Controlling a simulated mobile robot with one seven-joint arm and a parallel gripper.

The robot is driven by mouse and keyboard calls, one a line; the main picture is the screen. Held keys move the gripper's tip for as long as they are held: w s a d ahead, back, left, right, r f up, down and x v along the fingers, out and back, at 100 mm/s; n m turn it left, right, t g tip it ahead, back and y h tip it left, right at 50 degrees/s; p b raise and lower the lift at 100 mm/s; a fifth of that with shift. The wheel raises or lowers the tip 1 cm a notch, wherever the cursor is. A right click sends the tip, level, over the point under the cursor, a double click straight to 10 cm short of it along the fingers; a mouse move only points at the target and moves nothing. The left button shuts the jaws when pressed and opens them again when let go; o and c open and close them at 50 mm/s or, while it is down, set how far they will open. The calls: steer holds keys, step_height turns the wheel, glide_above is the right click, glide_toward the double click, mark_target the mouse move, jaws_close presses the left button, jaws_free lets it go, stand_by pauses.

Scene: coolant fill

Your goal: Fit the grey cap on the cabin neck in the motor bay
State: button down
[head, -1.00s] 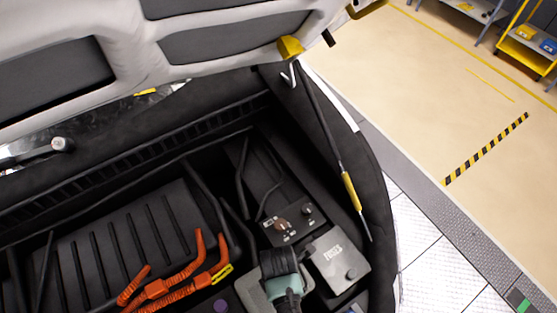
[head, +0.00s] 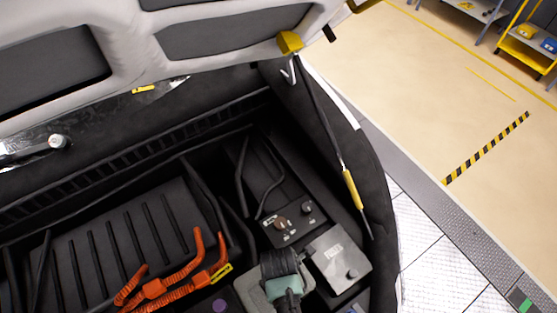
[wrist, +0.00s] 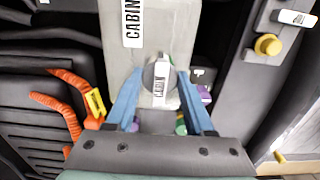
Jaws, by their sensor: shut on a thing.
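My gripper (wrist: 161,78) has blue fingers closed on the sides of a round grey cap (wrist: 149,74) with a white label in the wrist view. The cap is over the pale grey tank (wrist: 174,30) that carries a CABIN label (wrist: 132,22). The cabin neck is hidden under the cap, and I cannot tell whether the cap touches it. In the head view the tank (head: 254,297) shows around my dark and teal wrist, which hides the cap and fingers.
Orange cables (head: 155,289) lie left of the tank. A grey fuse box (head: 338,257) stands close on its right, with a black battery-like box (head: 290,224) behind. A purple cap (head: 219,305) is near. The raised hood (head: 130,60) overhangs, held by a strut (head: 328,130).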

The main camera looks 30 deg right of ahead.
steer(key=shift+f, duration=0.35)
steer(key=shift+c, duration=1)
jaws_free()
steer(key=shift+r, duration=0.1)
step_height(320, 180, up, 13)
steer(key=b, duration=0.2)
